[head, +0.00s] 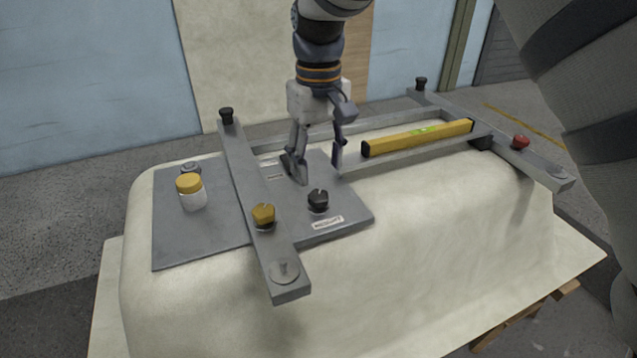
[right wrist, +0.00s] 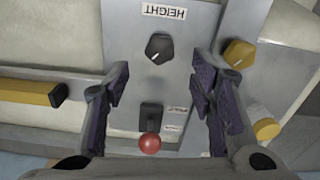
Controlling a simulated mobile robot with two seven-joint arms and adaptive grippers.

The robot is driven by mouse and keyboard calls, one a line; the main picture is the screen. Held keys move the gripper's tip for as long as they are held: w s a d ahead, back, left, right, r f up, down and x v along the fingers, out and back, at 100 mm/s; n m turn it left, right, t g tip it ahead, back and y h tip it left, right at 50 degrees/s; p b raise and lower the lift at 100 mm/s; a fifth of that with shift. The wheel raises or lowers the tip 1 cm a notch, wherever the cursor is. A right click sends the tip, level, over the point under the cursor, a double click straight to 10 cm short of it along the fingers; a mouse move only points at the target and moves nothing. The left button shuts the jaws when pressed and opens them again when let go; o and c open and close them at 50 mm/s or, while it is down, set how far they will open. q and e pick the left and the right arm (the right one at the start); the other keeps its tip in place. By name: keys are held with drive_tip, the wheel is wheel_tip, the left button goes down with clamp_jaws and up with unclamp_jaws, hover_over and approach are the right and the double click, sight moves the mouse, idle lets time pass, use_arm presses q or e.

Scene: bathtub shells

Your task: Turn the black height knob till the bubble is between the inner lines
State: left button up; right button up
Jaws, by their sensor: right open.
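The black height knob (head: 318,200) stands on a grey plate, beside a white label. In the right wrist view the knob (right wrist: 160,48), with a pale pointer line, is next to the label reading HEIGHT (right wrist: 164,11). My right gripper (head: 316,166) points down, open and empty, above the plate and behind the knob. In the right wrist view its fingers (right wrist: 161,88) are spread apart, with the knob beyond their tips. A yellow spirit level (head: 418,138) lies on the frame rails; its green vial (head: 422,129) is too small to read the bubble. My left gripper is out of view.
A yellow knob (head: 263,214) sits on the near crossbar. A yellow-capped white jar (head: 190,192) stands on the plate. A red knob (head: 520,142) is on the far crossbar. The pale shell (head: 440,230) is clear in front.

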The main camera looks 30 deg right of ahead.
sight(318, 194)
wheel_tip(318, 194, up, 6)
drive_tip(key=shift+f, duration=0.1)
idle(0.6)
